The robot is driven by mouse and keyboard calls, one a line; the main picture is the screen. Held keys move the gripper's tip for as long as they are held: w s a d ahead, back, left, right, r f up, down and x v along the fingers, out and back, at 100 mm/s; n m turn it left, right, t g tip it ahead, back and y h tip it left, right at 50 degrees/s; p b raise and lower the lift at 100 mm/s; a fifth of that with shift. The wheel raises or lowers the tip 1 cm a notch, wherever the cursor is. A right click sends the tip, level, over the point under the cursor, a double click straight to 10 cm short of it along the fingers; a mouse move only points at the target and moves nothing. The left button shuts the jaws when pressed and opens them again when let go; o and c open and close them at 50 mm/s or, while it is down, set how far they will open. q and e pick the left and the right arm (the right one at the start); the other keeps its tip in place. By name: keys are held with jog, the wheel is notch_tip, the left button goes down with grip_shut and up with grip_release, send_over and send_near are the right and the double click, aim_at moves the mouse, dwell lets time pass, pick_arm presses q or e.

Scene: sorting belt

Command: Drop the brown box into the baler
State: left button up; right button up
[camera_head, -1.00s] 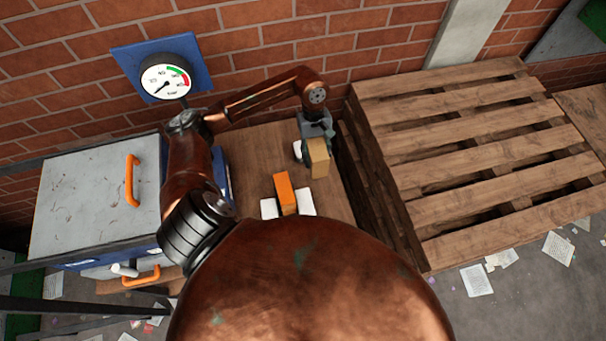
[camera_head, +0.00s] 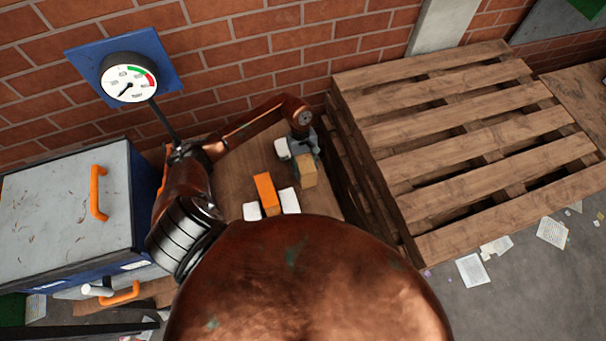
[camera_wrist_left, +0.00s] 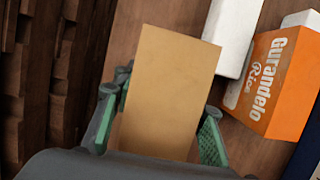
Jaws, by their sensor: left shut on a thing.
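The brown box (camera_head: 306,172) is a small plain carton held by my left gripper (camera_head: 304,155), over the right part of the wooden surface. In the left wrist view the brown box (camera_wrist_left: 170,85) stands between the green-padded fingers (camera_wrist_left: 162,140), which are shut on it. I cannot tell whether its lower end touches the wood. The baler (camera_head: 60,205) is at the left in the head view, a blue machine with a grey lid and orange handles. Its lid looks closed. My right gripper is not in view.
An orange box (camera_head: 266,193), labelled "Gurandelo Rice" in the wrist view (camera_wrist_left: 272,85), stands among several white boxes (camera_head: 289,200) on the wooden surface (camera_head: 240,175). A pallet stack (camera_head: 440,140) is at the right. A gauge (camera_head: 128,77) stands behind the baler by the brick wall.

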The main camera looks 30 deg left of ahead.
pick_arm(q)
notch_tip(320, 180, down, 4)
jog(key=shift+r, duration=0.15)
jog(key=shift+f, duration=0.2)
jog(key=o, duration=0.9)
jog(key=shift+o, duration=0.2)
